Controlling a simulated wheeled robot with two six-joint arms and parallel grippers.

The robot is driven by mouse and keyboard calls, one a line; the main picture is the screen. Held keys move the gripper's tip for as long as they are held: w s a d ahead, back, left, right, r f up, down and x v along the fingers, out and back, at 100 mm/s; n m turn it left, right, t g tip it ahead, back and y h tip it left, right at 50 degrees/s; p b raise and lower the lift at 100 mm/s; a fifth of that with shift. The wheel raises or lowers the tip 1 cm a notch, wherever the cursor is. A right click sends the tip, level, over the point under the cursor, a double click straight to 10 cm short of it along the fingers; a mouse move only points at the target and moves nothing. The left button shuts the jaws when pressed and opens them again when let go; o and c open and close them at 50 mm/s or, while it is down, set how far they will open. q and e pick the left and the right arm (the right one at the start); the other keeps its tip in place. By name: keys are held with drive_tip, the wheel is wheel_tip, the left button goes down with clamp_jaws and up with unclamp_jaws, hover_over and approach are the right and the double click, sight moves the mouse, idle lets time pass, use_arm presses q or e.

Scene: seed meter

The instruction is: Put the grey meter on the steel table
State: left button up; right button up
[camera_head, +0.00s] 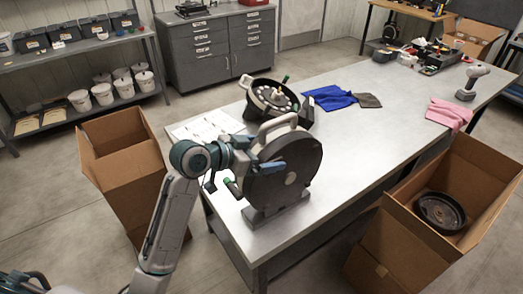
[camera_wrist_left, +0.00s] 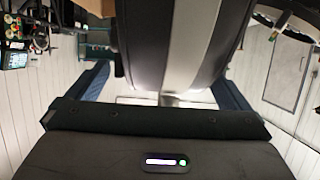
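The grey meter (camera_head: 297,160) is a dark grey upright disc with a pale handle on top and a flat grey foot. It stands at the near left end of the steel table (camera_head: 355,145), its foot seemingly on the top. My left gripper (camera_head: 262,168) is at the disc's left side, with a blue finger in front of the disc. In the left wrist view its fingers (camera_wrist_left: 165,80) are wide apart, and a dark rounded body with a pale stripe (camera_wrist_left: 180,40) fills the space beyond them. I see no clear grip. My right gripper is not in view.
A black round meter with a green knob (camera_head: 272,97) stands behind the grey one. A blue cloth (camera_head: 328,97) and a pink cloth (camera_head: 449,113) lie on the table. Open cardboard boxes stand at the left (camera_head: 125,165) and right (camera_head: 400,240). The table's middle is clear.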

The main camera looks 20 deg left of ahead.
use_arm(q)
drive_tip(key=shift+w+a, duration=0.1)
drive_tip(key=shift+s+a, duration=0.2)
drive_tip(key=shift+a, duration=0.05)
drive_tip(key=b+v, duration=0.4)
drive_tip(key=v, duration=0.7)
drive_tip(key=shift+r, duration=0.25)
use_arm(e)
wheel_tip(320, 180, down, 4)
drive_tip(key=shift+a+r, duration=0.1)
use_arm(q)
drive_tip(key=shift+d, duration=0.1)
